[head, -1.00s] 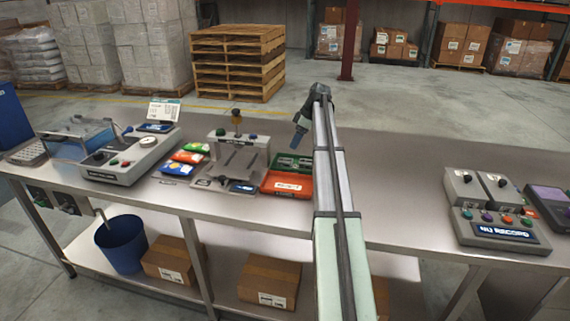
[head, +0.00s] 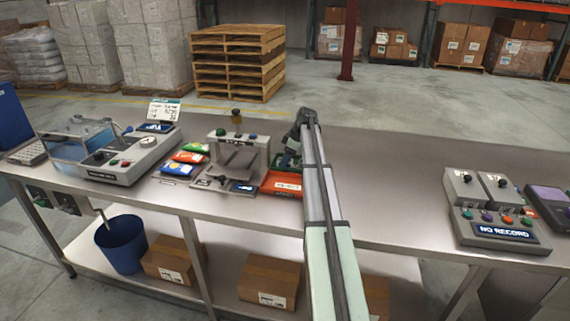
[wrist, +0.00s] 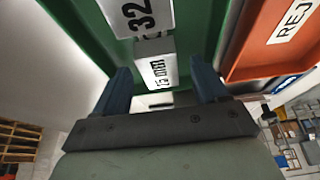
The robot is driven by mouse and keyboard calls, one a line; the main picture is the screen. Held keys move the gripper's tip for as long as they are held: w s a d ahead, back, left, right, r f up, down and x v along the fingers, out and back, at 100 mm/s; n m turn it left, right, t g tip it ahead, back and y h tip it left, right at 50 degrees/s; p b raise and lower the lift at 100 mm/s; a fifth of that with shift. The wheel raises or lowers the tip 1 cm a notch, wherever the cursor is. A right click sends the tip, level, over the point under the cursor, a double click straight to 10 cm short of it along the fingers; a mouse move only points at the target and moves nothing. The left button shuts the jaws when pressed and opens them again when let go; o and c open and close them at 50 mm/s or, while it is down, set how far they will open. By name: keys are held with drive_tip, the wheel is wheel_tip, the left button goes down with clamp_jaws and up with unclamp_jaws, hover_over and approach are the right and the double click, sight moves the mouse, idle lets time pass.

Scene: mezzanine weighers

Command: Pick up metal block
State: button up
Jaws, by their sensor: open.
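A grey metal block (wrist: 152,47) with a white label lies in the green tray (wrist: 72,25) in the wrist view. A white plate marked 32 (wrist: 122,14) is just beyond it. My gripper (wrist: 160,72) is open, its two blue fingers on either side of the block's near end, with gaps showing. I cannot tell whether the fingers reach down beside the block. In the head view my gripper (head: 289,159) is low at the green tray, behind the orange tray (head: 282,184); the block cannot be made out there.
The orange tray also stands close on the right in the wrist view (wrist: 258,52). A grey press-like device (head: 240,152) stands left of my gripper, with coloured packets (head: 183,158) and a weigher (head: 130,158) beyond. A control box (head: 490,205) is far right; the bench between is clear.

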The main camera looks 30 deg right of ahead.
drive_tip(key=c, duration=1.2)
drive_tip(key=shift+r, duration=0.1)
